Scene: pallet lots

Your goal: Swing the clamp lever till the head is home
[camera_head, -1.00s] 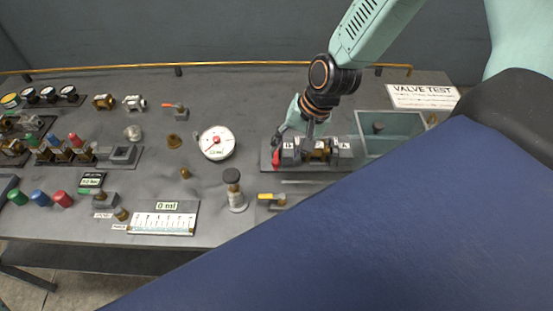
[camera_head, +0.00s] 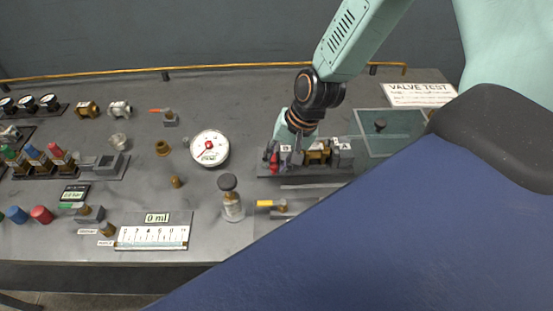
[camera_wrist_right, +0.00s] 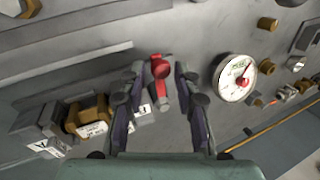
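The clamp fixture (camera_head: 306,170) stands on the table right of the dial gauge. A brass valve (camera_head: 318,152) sits between its grey end blocks, marked B and A; the valve also shows in the right wrist view (camera_wrist_right: 88,116). The red clamp lever (camera_head: 273,160) is at the fixture's left end. My right gripper (camera_head: 279,143) is over that end. In the right wrist view its fingers (camera_wrist_right: 160,72) stand open on both sides of the red lever (camera_wrist_right: 158,88), with visible gaps. Whether the clamp head touches the valve is unclear. My left gripper is out of view.
The dial gauge (camera_head: 209,148) stands close left of the fixture. A clear-walled tray (camera_head: 365,146) is close on the right. My dark blue body covers the lower right.

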